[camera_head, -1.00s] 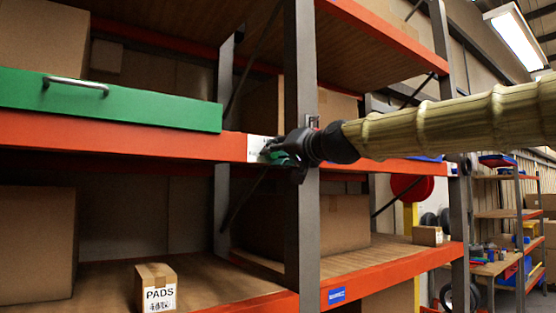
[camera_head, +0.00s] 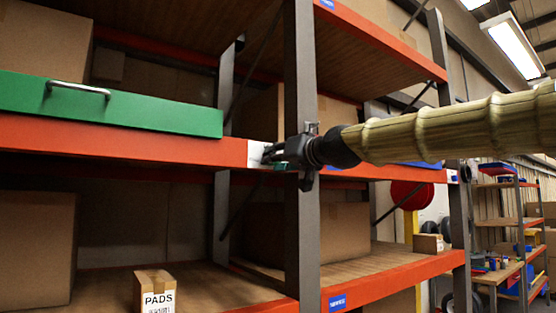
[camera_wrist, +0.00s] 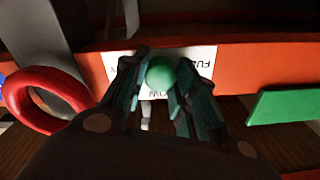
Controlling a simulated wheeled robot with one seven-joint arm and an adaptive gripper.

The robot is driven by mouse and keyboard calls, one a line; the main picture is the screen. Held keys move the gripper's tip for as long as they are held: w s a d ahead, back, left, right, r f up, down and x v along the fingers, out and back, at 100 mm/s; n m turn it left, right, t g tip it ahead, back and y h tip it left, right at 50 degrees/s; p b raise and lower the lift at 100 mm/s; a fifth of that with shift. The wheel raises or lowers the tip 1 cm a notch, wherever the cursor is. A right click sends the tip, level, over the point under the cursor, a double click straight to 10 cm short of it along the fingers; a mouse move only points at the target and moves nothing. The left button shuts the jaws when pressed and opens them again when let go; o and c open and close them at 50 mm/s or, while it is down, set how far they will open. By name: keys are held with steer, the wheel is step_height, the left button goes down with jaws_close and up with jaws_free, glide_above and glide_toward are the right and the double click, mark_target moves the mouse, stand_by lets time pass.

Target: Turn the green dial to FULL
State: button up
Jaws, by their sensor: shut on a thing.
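The green dial (camera_wrist: 160,73) is a round knob in the middle of the wrist view, in front of a white label plate (camera_wrist: 203,58) on the orange shelf beam. My gripper (camera_wrist: 160,80) has a finger on each side of the knob and is shut on it. Lettering on the plate appears upside down, with part of "FULL" at the right and part of another word below the knob. In the head view my gripper (camera_head: 272,153) is at the plate (camera_head: 255,153), beside the grey post. There the fingers mostly hide the dial, and its pointing direction cannot be told.
A grey post (camera_head: 301,220) stands right beside my gripper. A green case (camera_head: 120,108) with a metal handle lies on the shelf to the left. A PADS box (camera_head: 154,291) is on the lower shelf. A red ring (camera_wrist: 22,92) shows at the wrist view's left.

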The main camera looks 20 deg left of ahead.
steer(key=shift+a+f, duration=0.1)
steer(key=shift+f, duration=0.15)
steer(key=o, duration=1.1)
steer(key=shift+r, duration=0.1)
steer(key=shift+c, duration=0.2)
steer(key=shift+s+r, duration=0.1)
steer(key=v, duration=1.2)
